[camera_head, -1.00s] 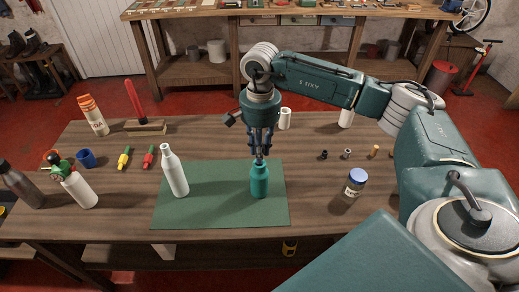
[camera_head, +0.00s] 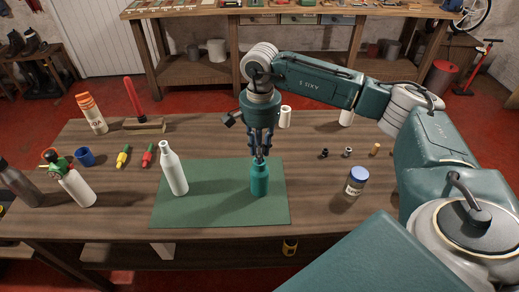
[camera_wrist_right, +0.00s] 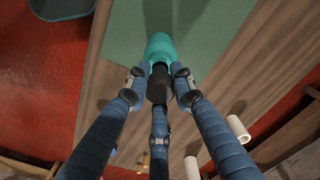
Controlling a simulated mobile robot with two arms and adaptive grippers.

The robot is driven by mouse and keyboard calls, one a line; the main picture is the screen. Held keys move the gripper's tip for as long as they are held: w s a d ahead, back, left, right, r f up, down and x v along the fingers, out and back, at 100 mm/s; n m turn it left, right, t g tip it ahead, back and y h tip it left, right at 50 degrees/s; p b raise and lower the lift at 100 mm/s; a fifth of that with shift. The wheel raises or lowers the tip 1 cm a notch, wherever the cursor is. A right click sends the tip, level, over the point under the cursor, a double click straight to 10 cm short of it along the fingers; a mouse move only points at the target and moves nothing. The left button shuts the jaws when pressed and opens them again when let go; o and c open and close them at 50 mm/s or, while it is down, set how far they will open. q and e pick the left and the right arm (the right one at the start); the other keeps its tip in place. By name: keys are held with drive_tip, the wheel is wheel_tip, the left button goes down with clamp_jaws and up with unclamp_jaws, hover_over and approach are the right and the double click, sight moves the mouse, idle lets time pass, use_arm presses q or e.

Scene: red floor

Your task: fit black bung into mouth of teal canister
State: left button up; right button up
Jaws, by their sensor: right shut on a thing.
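The teal canister (camera_head: 260,181) stands upright on the green mat (camera_head: 215,215) on the workbench. My right gripper (camera_head: 261,152) points straight down just above the canister's mouth. In the right wrist view the gripper (camera_wrist_right: 158,85) is shut on a black bung (camera_wrist_right: 158,84), with its fingers around the sides. The bung's lower end is at the canister (camera_wrist_right: 159,47) in line with its mouth; I cannot tell how far in it sits. My left gripper does not show.
A white bottle (camera_head: 172,169) stands on the mat left of the canister. A blue-lidded jar (camera_head: 356,181) stands to the right. Small stoppers (camera_head: 347,152) lie at the right back. Yellow (camera_head: 123,156) and red (camera_head: 148,155) pieces lie at the left.

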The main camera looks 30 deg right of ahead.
drive_tip(key=shift+f+b, duration=0.7)
drive_tip(key=shift+f, duration=0.2)
drive_tip(key=o, duration=1.1)
drive_tip(key=shift+s, duration=0.15)
drive_tip(key=shift+o, duration=0.2)
drive_tip(key=shift+f, duration=0.1)
wheel_tip(320, 180, up, 12)
drive_tip(key=shift+d+r, duration=0.1)
drive_tip(key=shift+c, duration=0.3)
